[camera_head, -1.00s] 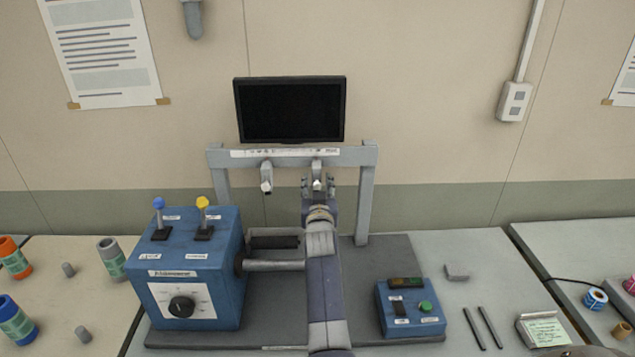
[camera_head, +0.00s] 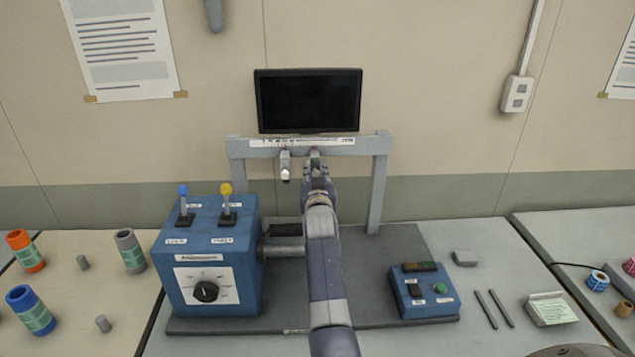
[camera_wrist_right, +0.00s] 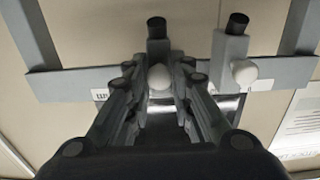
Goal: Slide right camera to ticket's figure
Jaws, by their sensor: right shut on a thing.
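The right camera (camera_head: 316,154) hangs from the grey crossbar (camera_head: 368,144) below the monitor. My right gripper (camera_head: 316,172) is shut on this camera; its arm reaches up across the middle. In the right wrist view the fingers (camera_wrist_right: 160,88) stand on both sides of the camera's white round end (camera_wrist_right: 159,77). The left camera (camera_head: 285,167) hangs a short gap to the left; in the wrist view it shows on the right (camera_wrist_right: 232,50). A white scale strip (camera_head: 280,143) runs along the bar, its marks too small to read. The ticket (camera_head: 553,309) sits in a holder at lower right, its writing unreadable.
A blue lever box (camera_head: 215,250) stands left of my arm. A blue button box (camera_head: 424,292) stands right. Two dark rods (camera_head: 493,309) and a grey block (camera_head: 465,258) lie on the table.

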